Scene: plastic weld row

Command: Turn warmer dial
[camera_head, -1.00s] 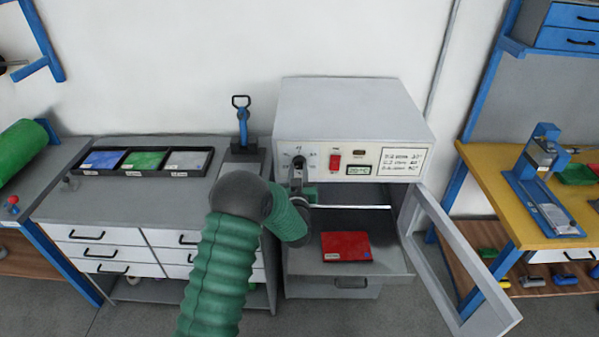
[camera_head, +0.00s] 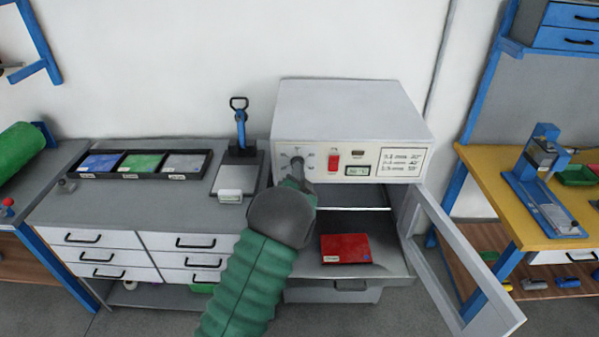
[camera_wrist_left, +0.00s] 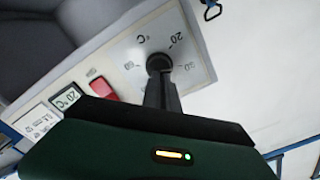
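The warmer (camera_head: 350,110) is a light grey box whose front panel carries the dark dial (camera_head: 297,159), near the panel's left end. The dial also shows in the left wrist view (camera_wrist_left: 158,62), with printed marks around it, including 20 and °C. My left gripper (camera_head: 298,178) reaches up to the dial from below. In the left wrist view its dark fingers (camera_wrist_left: 161,92) are close together at the dial and look shut on it. They hide the dial's near side. My right gripper is not in view.
A red switch (camera_head: 333,162) and a small display (camera_head: 357,171) sit right of the dial; the wrist view display reads 20 °C. The warmer's door (camera_head: 460,265) stands open to the right. A red sheet (camera_head: 345,248) lies inside below the panel.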

